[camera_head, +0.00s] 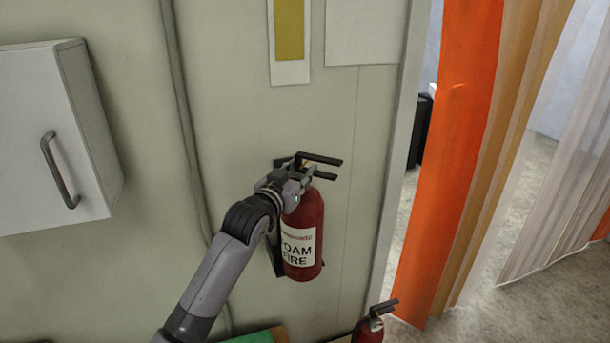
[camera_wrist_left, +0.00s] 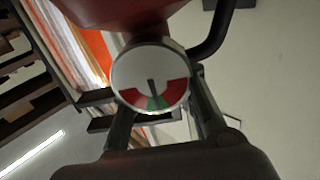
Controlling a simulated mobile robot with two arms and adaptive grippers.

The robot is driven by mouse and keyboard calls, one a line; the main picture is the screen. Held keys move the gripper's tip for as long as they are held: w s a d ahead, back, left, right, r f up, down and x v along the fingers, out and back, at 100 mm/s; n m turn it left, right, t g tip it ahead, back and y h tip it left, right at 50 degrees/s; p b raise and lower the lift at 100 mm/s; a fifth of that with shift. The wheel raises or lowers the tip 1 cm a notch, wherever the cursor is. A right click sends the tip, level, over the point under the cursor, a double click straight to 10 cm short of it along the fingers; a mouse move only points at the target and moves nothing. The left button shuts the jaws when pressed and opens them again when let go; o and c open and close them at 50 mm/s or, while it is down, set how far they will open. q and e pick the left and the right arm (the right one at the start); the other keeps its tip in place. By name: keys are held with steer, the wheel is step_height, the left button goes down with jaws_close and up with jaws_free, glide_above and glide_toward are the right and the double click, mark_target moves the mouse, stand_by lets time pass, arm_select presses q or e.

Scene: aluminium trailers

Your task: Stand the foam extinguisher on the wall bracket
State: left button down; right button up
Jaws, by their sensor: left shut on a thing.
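The foam extinguisher (camera_head: 310,225) is a red cylinder with a white "FOAM FIRE" label and a black handle on top. It is upright against the wall. My left gripper (camera_head: 297,185) is shut on it at the neck, just below the handle. The dark wall bracket (camera_head: 277,250) shows behind the extinguisher's left side and is mostly hidden by it and by my arm. I cannot tell whether the extinguisher's base rests on the bracket. In the left wrist view, the extinguisher's round pressure gauge (camera_wrist_left: 150,82) sits between my fingers. My right gripper is not in view.
A second red extinguisher (camera_head: 369,328) stands low at the bottom edge, beside a green object (camera_head: 252,338). A white wall cabinet (camera_head: 40,140) is at the left. A doorway with orange and clear strip curtains (camera_head: 450,150) is at the right.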

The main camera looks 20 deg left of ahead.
arm_select(q)
steer(key=w+a+b, duration=0.1)
steer(key=w+a, duration=0.3)
steer(key=w, duration=0.2)
steer(key=shift+r, duration=0.2)
stand_by(0.5)
steer(key=shift+s+f, duration=0.1)
steer(key=c, duration=1.7)
jaws_free()
steer(key=o, duration=0.4)
steer(key=shift+s+d+f, duration=0.1)
steer(key=shift+s+f, duration=0.05)
steer(key=shift+s, duration=0.15)
steer(key=shift+o, duration=0.4)
steer(key=shift+w+f, duration=0.15)
